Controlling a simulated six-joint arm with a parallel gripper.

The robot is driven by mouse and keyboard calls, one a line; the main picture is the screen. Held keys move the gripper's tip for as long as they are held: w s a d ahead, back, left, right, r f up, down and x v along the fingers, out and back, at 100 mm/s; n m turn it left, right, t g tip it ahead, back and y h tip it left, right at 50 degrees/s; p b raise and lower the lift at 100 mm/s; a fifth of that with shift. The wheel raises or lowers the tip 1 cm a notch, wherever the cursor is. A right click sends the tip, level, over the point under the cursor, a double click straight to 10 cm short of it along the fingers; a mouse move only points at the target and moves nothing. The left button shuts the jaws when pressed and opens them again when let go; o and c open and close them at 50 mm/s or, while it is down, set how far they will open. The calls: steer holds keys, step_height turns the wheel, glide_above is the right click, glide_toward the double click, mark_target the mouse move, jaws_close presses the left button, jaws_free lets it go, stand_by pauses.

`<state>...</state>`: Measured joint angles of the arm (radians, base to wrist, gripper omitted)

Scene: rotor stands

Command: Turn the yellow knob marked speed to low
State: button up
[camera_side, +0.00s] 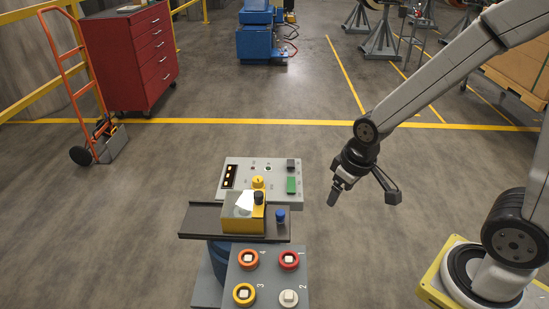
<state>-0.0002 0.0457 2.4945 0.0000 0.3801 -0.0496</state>
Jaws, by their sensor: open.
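A small yellow knob (258,182) stands on the grey control panel (230,197), just behind a yellow box. I cannot read any speed or low marking, nor make out clearly where the knob points. My gripper (363,196) is open and empty, in the air to the right of the panel. Its two dark fingers are spread wide, and it is apart from the knob. The panel also carries a dark display with amber lights (229,176), a green block (291,185) and a dark block (291,165).
A yellow box (241,226) with a black knob (258,198) and a blue knob (280,216) sit on a dark shelf (196,221) before the panel. A lower grey panel (269,276) bears numbered coloured rings. A red cabinet (149,60) stands behind.

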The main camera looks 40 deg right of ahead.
steer(key=w+n+g, duration=0.1)
steer(key=w+n, duration=0.4)
steer(key=w, duration=1.1)
steer(key=n+g, duration=0.1)
steer(key=n, duration=0.5)
glide_above(258, 179)
steer(key=f, duration=0.5)
steer(key=shift+s+f, duration=0.2)
steer(key=shift+s, duration=0.15)
steer(key=shift+w+f+g, duration=0.3)
steer(key=shift+w, duration=0.2)
steer(key=shift+f, duration=0.15)
steer(key=shift+f, duration=3.75)
jaws_close()
